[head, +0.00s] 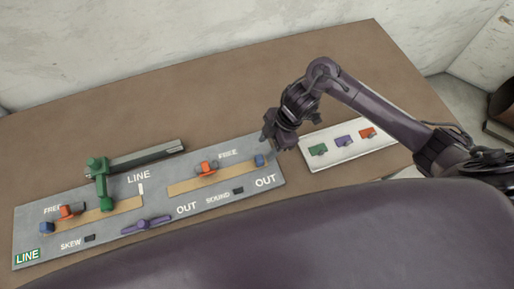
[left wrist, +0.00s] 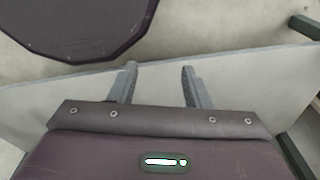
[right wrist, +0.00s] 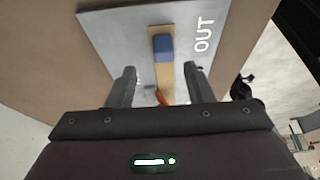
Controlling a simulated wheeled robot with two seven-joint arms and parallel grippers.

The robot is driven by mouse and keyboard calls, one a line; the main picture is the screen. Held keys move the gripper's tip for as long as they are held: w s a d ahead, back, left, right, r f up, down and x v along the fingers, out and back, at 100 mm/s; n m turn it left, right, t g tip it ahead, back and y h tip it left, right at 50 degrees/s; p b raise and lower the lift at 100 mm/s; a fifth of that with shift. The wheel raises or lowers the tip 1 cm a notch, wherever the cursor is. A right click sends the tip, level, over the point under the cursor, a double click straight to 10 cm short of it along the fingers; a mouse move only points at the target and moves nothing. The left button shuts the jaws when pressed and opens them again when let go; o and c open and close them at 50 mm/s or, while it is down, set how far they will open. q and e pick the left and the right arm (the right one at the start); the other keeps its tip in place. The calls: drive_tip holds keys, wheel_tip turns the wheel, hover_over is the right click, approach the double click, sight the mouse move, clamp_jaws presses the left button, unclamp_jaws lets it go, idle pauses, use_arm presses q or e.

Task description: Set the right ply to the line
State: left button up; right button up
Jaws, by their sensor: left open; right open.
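The grey panel (head: 150,190) carries two tan strips. The right strip (head: 190,184) runs near a FREE label, with an orange piece (head: 208,167) on it and a blue block (head: 260,160) at its right end. My right gripper (head: 270,142) is open and empty, just above and beside that blue block. In the right wrist view the blue block (right wrist: 163,48) shows beyond the gap between the open fingers (right wrist: 160,78); they do not hold it. The left strip (head: 126,215) has an orange piece and a blue block. My left gripper (left wrist: 158,75) is open and empty in its own wrist view.
A green arm (head: 98,170) stands over the left strip. A white LINE mark (head: 141,189) lies between the strips. A purple lever (head: 146,224) sits in front. A white plate (head: 365,148) with green, purple and red pieces is at right.

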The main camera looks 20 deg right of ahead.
sight(259, 158)
drive_tip(key=f, duration=0.1)
drive_tip(key=a+f, duration=0.1)
drive_tip(key=s+a+f, duration=0.1)
drive_tip(key=shift+f, duration=0.3)
drive_tip(key=shift+w+a+f+p, duration=0.15)
drive_tip(key=shift+a+f, duration=0.05)
drive_tip(key=shift+f, duration=0.3)
drive_tip(key=shift+w+a+f+p, duration=0.1)
drive_tip(key=shift+a+f+p, duration=0.05)
drive_tip(key=shift+f, duration=0.35)
drive_tip(key=shift+a+f, duration=0.1)
drive_tip(key=shift+f, duration=0.25)
drive_tip(key=shift+s, duration=0.1)
use_arm(q)
drive_tip(key=shift+s+a+r, duration=0.1)
drive_tip(key=shift+s+r, duration=0.05)
drive_tip(key=shift+s, duration=0.35)
drive_tip(key=shift+s+r, duration=0.15)
drive_tip(key=shift+s, duration=0.35)
use_arm(e)
clamp_jaws()
